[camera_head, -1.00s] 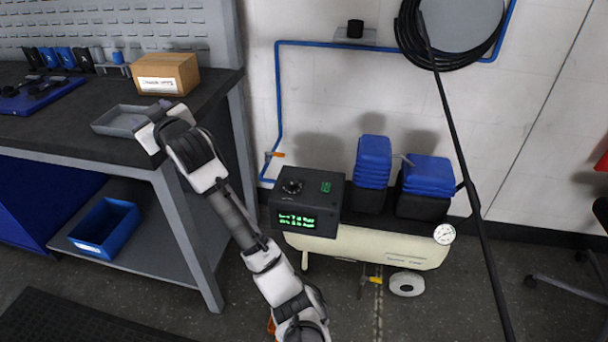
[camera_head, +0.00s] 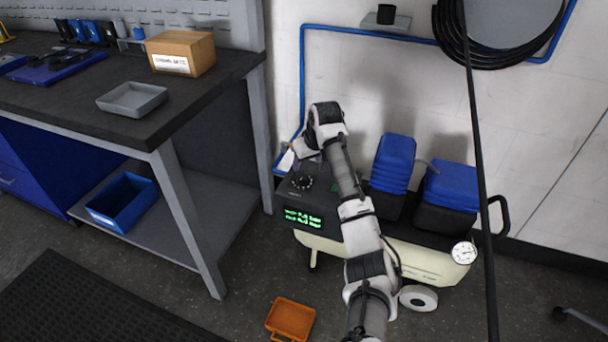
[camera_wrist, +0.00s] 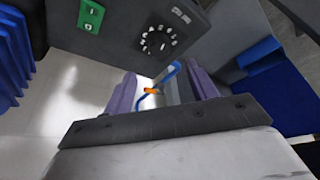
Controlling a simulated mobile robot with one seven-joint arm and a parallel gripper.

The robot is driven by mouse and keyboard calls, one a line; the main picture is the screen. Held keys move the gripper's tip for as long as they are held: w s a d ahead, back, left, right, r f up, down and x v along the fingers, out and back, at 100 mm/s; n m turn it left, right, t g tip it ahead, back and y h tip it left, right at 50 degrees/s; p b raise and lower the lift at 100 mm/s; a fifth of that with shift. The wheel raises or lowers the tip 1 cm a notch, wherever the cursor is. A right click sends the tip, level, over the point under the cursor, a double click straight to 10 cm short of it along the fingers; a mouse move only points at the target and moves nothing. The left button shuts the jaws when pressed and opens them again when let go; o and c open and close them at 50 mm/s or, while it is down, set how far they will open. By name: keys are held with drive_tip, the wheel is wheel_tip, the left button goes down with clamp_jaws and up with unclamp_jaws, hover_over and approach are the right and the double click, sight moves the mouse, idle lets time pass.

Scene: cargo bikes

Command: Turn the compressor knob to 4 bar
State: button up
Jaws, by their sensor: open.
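The compressor (camera_head: 400,255) stands against the wall with a black control box on its left end. The box's round dark knob (camera_head: 302,182) has a ring of pale marks; it also shows in the wrist view (camera_wrist: 157,41), where its setting is too small to read.
The workbench (camera_head: 215,95) stands close on the left, bearing a cardboard box (camera_head: 195,63) and a grey tray (camera_head: 132,98). Blue compressor heads (camera_head: 394,160) rise right of my arm. A blue pipe (camera_head: 302,80) runs along the wall. An orange tray (camera_head: 290,319) lies on the floor.

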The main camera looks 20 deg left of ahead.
sight(303, 176)
drive_tip(key=x, duration=0.9)
drive_tip(key=c, duration=1)
drive_tip(key=shift+n, duration=0.4)
drive_tip(key=n, duration=0.1)
drive_tip(key=n+g+y, duration=0.1)
drive_tip(key=n, duration=0.1)
drive_tip(key=shift+w+d+f+n+b, duration=0.1)
drive_tip(key=shift+w+n+b, duration=0.1)
drive_tip(key=shift+n+b, duration=0.15)
drive_tip(key=shift+w+n+g+b, duration=0.1)
drive_tip(key=shift+n+g+b, duration=0.9)
drive_tip(key=shift+n+b, duration=0.85)
drive_tip(key=shift+n, duration=0.4)
